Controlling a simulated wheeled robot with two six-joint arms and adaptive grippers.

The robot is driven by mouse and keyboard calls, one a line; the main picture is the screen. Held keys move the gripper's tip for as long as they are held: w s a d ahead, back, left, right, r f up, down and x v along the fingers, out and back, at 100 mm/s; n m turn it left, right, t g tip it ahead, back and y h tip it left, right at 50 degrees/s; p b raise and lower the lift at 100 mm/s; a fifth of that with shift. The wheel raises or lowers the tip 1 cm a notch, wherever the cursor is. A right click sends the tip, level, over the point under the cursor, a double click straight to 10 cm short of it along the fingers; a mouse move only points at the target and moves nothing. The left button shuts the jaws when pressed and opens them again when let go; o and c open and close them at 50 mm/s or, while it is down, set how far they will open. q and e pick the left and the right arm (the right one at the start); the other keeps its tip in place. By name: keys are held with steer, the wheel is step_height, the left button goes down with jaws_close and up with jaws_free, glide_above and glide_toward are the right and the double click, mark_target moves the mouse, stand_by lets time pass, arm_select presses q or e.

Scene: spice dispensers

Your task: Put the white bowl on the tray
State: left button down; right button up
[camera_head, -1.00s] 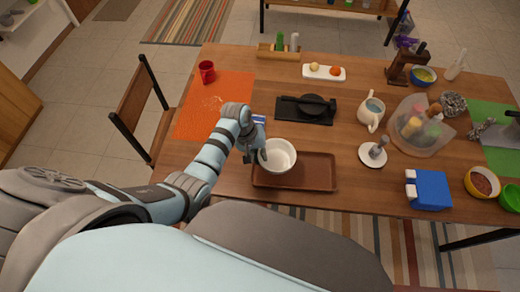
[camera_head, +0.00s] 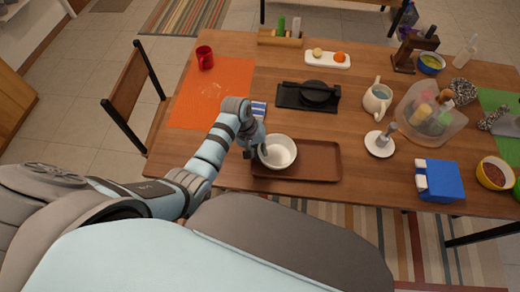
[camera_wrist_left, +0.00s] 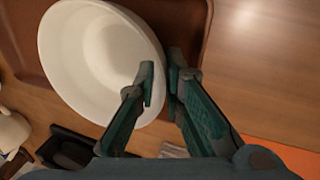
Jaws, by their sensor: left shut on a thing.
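The white bowl (camera_head: 281,152) is over the left part of the brown tray (camera_head: 322,162), near its back edge. It also fills the upper left of the left wrist view (camera_wrist_left: 80,55), with the tray's surface and rim (camera_wrist_left: 185,25) behind it. My left gripper (camera_head: 256,150) is shut on the bowl's rim. In the left wrist view its fingers (camera_wrist_left: 160,88) pinch the bowl wall, one inside and one outside. I cannot tell whether the bowl touches the tray. My right gripper is out of view.
Behind the tray lies a black board with a dark dish (camera_head: 308,96). A white jug (camera_head: 377,99) and a small white saucer (camera_head: 379,144) stand to the right, with a blue box (camera_head: 440,181) beyond. An orange mat (camera_head: 213,92) with a red mug (camera_head: 205,57) is at the left.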

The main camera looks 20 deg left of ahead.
arm_select(q)
steer(key=shift+f, duration=0.35)
steer(key=c, duration=1.6)
jaws_free()
